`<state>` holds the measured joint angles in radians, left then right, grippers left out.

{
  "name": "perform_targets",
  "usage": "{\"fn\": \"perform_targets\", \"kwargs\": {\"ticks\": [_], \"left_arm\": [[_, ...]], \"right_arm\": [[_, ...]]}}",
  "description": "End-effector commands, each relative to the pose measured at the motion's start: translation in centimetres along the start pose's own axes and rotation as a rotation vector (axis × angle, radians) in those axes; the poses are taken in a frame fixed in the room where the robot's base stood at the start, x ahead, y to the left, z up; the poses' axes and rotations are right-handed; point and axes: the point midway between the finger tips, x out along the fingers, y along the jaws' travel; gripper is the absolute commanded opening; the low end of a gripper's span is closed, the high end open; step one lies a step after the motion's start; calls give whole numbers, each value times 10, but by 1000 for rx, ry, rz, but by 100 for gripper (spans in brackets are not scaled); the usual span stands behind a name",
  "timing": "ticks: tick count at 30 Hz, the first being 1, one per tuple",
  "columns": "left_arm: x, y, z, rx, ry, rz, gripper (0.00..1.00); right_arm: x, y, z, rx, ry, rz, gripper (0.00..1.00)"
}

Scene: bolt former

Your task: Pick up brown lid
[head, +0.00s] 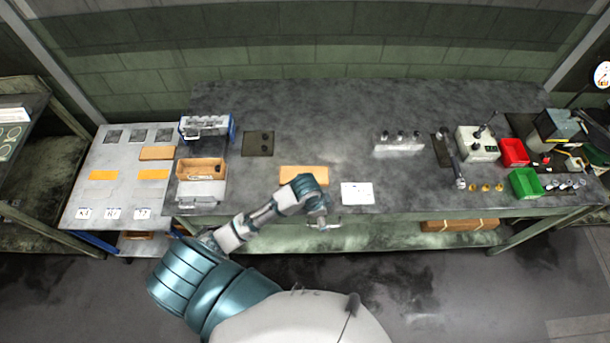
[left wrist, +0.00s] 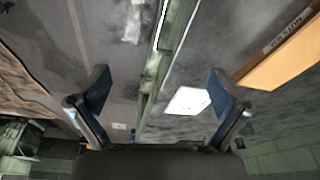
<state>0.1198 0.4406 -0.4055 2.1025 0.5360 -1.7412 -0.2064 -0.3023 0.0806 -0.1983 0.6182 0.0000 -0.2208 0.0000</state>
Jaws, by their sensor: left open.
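A flat brown lid-like board (head: 290,172) lies on the dark bench near its front edge, partly hidden behind my left arm. In the left wrist view a brown piece with a dark label on its edge (left wrist: 285,60) shows at the upper right, outside the fingers. A second flat brown board (head: 157,153) lies on the grey table at the left. An open brown box (head: 202,165) stands between them. My left gripper (head: 323,225) is open and empty at the bench's front edge; its two spread fingers show in the left wrist view (left wrist: 155,95). My right gripper is not in view.
A white card (head: 357,193) lies right of my left gripper. A dark plate (head: 258,143) lies behind the brown board. Red (head: 514,152) and green bins (head: 525,183) stand at the right. The bench middle is largely clear.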

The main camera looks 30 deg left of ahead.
Motion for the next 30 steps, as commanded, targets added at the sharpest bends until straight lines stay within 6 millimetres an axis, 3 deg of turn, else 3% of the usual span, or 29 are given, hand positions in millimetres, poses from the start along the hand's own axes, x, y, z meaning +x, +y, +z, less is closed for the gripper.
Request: {"fn": "perform_targets", "kwargs": {"ticks": [7, 12, 15, 18, 23, 30], "left_arm": [[-38, -73, -18, 156, -110, 4, 100], [-91, -137, -20, 213, -201, 15, 100], [-119, -160, -18, 220, -230, 28, 100], [-134, -172, -16, 222, -242, 37, 100], [-120, -174, -10, 221, -251, 45, 100], [-64, -174, 4, 220, -250, 45, 100]], "right_arm": [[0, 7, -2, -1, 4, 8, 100], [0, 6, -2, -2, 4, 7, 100], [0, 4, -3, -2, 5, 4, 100], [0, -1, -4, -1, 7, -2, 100], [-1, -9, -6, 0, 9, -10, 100], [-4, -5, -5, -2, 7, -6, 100]]}}
